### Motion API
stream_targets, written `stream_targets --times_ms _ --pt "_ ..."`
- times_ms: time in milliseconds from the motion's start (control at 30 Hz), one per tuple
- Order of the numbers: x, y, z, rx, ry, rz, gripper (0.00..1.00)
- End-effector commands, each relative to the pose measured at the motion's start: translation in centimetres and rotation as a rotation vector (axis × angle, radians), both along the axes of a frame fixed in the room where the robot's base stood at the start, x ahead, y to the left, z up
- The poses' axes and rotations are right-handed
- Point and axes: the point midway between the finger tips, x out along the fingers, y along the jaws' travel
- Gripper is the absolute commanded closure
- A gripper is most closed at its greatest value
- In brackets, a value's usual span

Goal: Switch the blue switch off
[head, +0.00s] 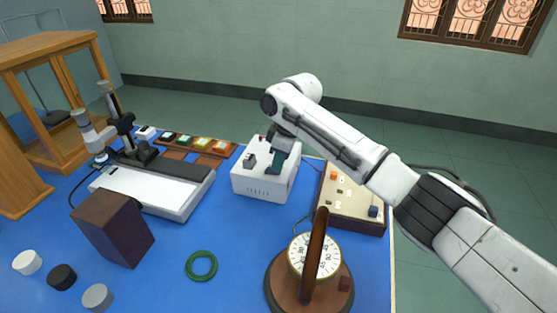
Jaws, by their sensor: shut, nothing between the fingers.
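My gripper (277,163) is at the end of the white arm, pointing down over the right part of a white box (262,187) on the blue table. Its fingers are shut with nothing seen between them. It is small and dark, and I cannot tell whether the tip touches the box. A dark grey block (250,160) stands on the box top, left of my gripper. I cannot make out a blue switch on the box; part of its top is hidden by my gripper.
A round dial on a wooden base (283,290) stands in front. A white instrument (153,185) and a wooden rack with coloured pieces (220,149) stand behind. Blue table is clear before the box.

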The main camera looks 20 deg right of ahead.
Motion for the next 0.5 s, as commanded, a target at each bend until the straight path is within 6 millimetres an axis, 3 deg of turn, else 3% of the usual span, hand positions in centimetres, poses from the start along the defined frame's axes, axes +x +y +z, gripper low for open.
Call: stream_targets --times_ms 500 --pt "-0.09 -0.06 -0.61 0.058 -0.040 0.001 1.00"
